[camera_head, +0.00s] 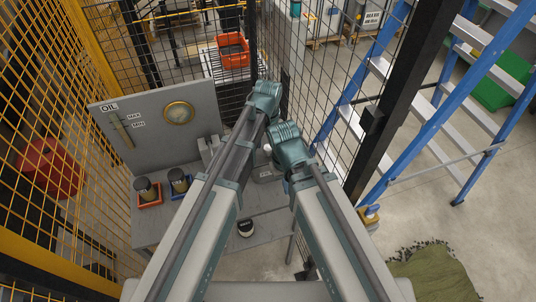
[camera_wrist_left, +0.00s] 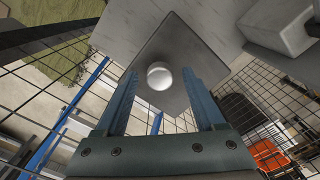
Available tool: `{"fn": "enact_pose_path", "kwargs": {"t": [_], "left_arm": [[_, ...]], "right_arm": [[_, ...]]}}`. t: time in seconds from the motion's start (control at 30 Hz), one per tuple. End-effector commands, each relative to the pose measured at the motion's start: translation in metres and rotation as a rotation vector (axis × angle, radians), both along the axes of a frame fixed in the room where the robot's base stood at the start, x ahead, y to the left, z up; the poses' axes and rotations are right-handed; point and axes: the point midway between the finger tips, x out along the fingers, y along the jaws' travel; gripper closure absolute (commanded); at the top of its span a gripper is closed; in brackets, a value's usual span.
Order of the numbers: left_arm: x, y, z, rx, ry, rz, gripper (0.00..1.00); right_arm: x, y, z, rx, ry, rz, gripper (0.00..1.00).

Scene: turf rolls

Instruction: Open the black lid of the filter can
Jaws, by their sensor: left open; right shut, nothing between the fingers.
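A dark-topped can (camera_head: 144,188) stands in an orange tray at the left of the bench, and another dark can (camera_head: 179,180) stands in a blue tray beside it. I cannot tell for sure which is the filter can. My left gripper (camera_head: 265,97) is at the back right of the bench, away from all three. In the left wrist view it is open (camera_wrist_left: 160,72), its fingers flanking a grey plate with a white round knob (camera_wrist_left: 159,76). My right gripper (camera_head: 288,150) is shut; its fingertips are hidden.
A grey box (camera_head: 265,174) lies below my right wrist. Wire fencing and a blue ladder (camera_head: 420,105) stand at the right. The bench's front middle is mostly clear.

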Motion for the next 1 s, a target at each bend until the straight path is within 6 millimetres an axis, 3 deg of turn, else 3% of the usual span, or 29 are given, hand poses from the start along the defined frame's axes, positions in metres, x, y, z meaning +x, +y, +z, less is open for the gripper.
{"fn": "enact_pose_path", "kwargs": {"t": [0.1, 0.43, 0.83, 1.0], "left_arm": [[0.0, 0.0, -0.0132, 0.0, 0.0, 0.0, 0.29], [0.0, 0.0, -0.0131, 0.0, 0.0, 0.0, 0.29], [0.0, 0.0, -0.0132, 0.0, 0.0, 0.0, 1.0], [-0.0001, 0.0, -0.0132, 0.0, 0.0, 0.0, 1.0]], "right_arm": [[0.0, 0.0, -0.0132, -0.001, 0.0, 0.003, 1.0], [0.0, 0.0, -0.0131, -0.001, 0.0, 0.004, 1.0], [0.0, 0.0, -0.0132, -0.001, 0.0, 0.004, 1.0], [0.0, 0.0, -0.0132, -0.001, 0.0, 0.004, 1.0]]}}
